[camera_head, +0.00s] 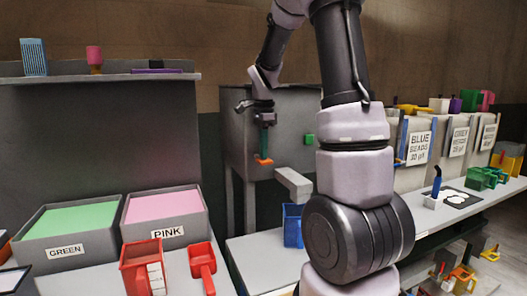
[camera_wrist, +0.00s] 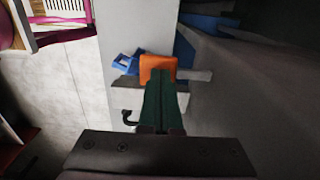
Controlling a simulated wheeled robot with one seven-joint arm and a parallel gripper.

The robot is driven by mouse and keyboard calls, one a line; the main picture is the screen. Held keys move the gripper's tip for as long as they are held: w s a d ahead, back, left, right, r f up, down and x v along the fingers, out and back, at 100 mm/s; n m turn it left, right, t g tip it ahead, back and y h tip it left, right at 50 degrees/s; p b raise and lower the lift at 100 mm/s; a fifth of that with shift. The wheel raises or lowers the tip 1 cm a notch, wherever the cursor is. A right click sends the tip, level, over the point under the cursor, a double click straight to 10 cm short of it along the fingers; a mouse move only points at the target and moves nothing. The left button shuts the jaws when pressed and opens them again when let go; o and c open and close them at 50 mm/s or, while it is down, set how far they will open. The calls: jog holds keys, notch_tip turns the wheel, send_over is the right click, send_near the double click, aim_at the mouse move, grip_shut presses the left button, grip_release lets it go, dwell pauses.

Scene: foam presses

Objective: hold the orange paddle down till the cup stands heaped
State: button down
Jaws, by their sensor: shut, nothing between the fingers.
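The orange paddle (camera_head: 263,161) sticks out at the front of a grey press box, left of its spout. My gripper (camera_head: 264,152) is shut and empty, its dark green fingers pointing down with the tips at the paddle. In the wrist view the orange paddle (camera_wrist: 158,62) lies right at the ends of the shut fingers (camera_wrist: 160,84). I cannot tell whether they touch it or how far it is pressed. The blue cup (camera_head: 292,226) stands upright below the spout (camera_head: 294,183). It is partly hidden in the wrist view (camera_wrist: 124,62); its fill is not visible.
Grey bins of green (camera_head: 66,227) and pink (camera_head: 165,206) material stand at left. A red container (camera_head: 141,268) and red scoop (camera_head: 203,264) lie in front. Labelled dispensers (camera_head: 418,148) and green containers (camera_head: 480,178) are at right. My arm hides the middle.

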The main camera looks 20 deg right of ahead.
jog(key=shift+f, duration=0.1)
notch_tip(320, 180, down, 3)
jog(key=shift+r, duration=0.2)
jog(key=shift+s+f, duration=0.2)
dwell(2.2)
dwell(3.3)
jog(key=shift+r, duration=0.5)
notch_tip(320, 180, up, 14)
jog(key=shift+w+f, duration=0.2)
dwell(0.4)
